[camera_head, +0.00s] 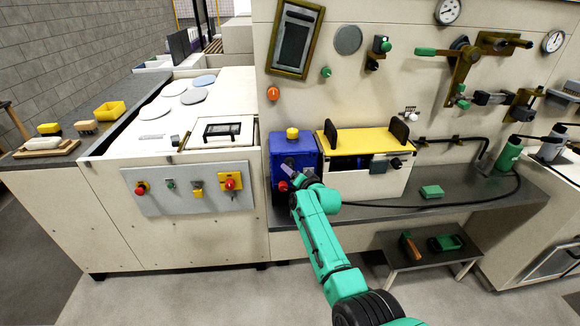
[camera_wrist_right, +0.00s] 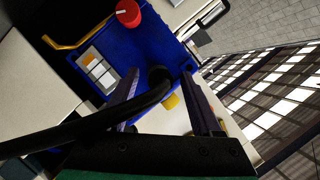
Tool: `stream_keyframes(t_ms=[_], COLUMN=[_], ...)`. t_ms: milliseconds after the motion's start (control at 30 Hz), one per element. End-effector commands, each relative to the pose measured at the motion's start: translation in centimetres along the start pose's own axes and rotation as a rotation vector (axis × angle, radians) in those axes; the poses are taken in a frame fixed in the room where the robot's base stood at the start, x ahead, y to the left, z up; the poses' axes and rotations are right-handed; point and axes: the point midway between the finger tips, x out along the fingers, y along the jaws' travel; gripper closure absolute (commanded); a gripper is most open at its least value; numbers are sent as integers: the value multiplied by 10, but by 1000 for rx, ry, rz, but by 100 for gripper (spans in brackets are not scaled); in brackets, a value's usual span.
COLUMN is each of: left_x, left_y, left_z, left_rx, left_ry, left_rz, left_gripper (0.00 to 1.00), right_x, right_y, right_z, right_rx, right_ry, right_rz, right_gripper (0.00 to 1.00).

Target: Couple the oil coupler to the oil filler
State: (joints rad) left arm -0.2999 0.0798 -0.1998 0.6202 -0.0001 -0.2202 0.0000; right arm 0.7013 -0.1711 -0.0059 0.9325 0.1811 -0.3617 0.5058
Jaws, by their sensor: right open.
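A blue box (camera_head: 290,155) with a yellow cap (camera_head: 292,133) on top and a red knob (camera_head: 283,186) on its front stands on the bench. My right gripper (camera_head: 290,169) is in front of this box. In the right wrist view its two dark fingers (camera_wrist_right: 166,103) are open and apart. A thick black hose (camera_wrist_right: 85,130) passes across one finger, and its dark rounded end (camera_wrist_right: 160,77) lies between the fingers, against or close to the blue box (camera_wrist_right: 110,50). I cannot tell which part is the oil coupler or the oil filler. My left gripper is not in view.
A yellow-topped unit (camera_head: 365,140) stands right of the blue box. A green block (camera_head: 432,191) lies on the bench. A control panel (camera_head: 190,188) is at left. A low stool (camera_head: 428,252) stands below.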

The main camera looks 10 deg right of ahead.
Motion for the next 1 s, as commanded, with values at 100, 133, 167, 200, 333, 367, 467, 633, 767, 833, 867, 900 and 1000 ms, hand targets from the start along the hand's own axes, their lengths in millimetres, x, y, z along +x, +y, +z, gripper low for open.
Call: stream_keyframes(t_ms=[100, 133, 167, 200, 333, 367, 467, 633, 767, 833, 867, 900, 1000], left_x=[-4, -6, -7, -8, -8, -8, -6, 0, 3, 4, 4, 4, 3], left_y=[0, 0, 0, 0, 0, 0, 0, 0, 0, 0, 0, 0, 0], left_z=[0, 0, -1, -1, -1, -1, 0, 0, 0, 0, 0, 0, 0], left_rx=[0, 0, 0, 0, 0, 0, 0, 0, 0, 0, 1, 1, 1], left_ry=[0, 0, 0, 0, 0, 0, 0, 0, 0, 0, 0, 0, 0], left_rz=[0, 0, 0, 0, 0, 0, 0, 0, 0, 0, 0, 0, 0], left_gripper=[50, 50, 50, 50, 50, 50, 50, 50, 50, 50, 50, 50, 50], right_x=[-11, -15, -19, -25, -46, -51, -71, -109, -131, -138, -140, -142, -143], right_y=[-1, -1, -1, -1, 0, 0, 1, 2, 1, 0, 0, 0, 0], right_z=[0, 0, 0, 0, 1, 0, 2, 2, 2, 1, 1, 1, 0], right_rx=[1, 1, 1, 1, 0, 0, 0, 0, 0, -1, -1, -1, -1], right_ry=[0, 0, -1, 1, 1, 1, 0, 0, 0, 0, 0, 0, 0], right_rz=[-1, -1, 0, 0, -1, -1, 0, 1, 0, 0, 0, 0, 0], right_gripper=[34, 34, 34, 34, 34, 34, 34, 34, 34, 34, 34, 34, 34])
